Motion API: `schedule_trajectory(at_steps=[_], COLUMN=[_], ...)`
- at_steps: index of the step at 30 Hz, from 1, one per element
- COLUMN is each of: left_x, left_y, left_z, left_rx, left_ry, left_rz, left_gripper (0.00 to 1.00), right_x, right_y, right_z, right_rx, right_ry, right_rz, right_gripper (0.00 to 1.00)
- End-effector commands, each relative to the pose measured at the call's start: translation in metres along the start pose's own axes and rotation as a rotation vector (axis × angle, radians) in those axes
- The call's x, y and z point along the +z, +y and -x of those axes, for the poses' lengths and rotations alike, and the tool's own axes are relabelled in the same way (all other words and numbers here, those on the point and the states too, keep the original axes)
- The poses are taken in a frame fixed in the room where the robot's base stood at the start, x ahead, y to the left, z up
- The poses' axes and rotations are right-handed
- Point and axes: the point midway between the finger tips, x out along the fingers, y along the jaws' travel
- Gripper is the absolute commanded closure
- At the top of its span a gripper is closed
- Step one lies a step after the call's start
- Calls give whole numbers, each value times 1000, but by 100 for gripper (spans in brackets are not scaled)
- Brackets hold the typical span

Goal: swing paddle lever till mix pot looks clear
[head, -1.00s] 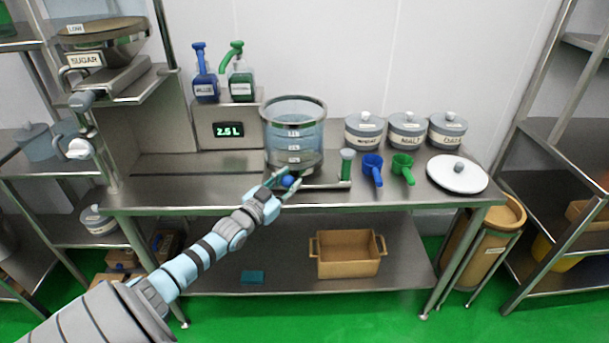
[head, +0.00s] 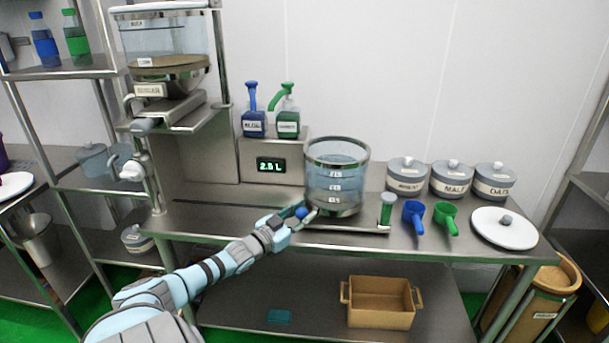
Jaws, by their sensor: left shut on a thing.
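The mix pot (head: 337,172) is a clear cylinder with a grey rim and level marks, standing on the steel table. Its contents look pale and see-through, with a greyish band low down; I cannot tell how clear they are. The paddle lever's blue knob (head: 301,213) sits at the pot's lower left front. My left gripper (head: 298,214) reaches in from the left and is shut on this knob, with its fingers hiding part of it. The lever's shaft is mostly hidden. My right gripper is out of view.
Lidded jars (head: 452,179) stand behind. A 2.5 L display (head: 271,164) and two pump bottles are left. The table front left is clear.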

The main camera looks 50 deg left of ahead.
Motion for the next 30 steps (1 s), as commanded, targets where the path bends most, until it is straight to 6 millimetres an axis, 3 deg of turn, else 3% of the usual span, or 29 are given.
schedule_trajectory(at_steps=[8,9,12,23,30], left_x=[0,0,0,0,2], left_y=[0,0,0,1,2], left_z=[-1,-1,-1,2,32], left_rx=[0,0,0,2,6], left_ry=[-1,-1,-1,-1,-7], left_rz=[0,0,0,0,-1], left_gripper=[100,66,50,50,50], right_x=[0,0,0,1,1], right_y=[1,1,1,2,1], right_z=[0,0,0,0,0], right_rx=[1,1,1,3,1], right_ry=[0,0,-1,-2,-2], right_rz=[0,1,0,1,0], right_gripper=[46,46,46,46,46])
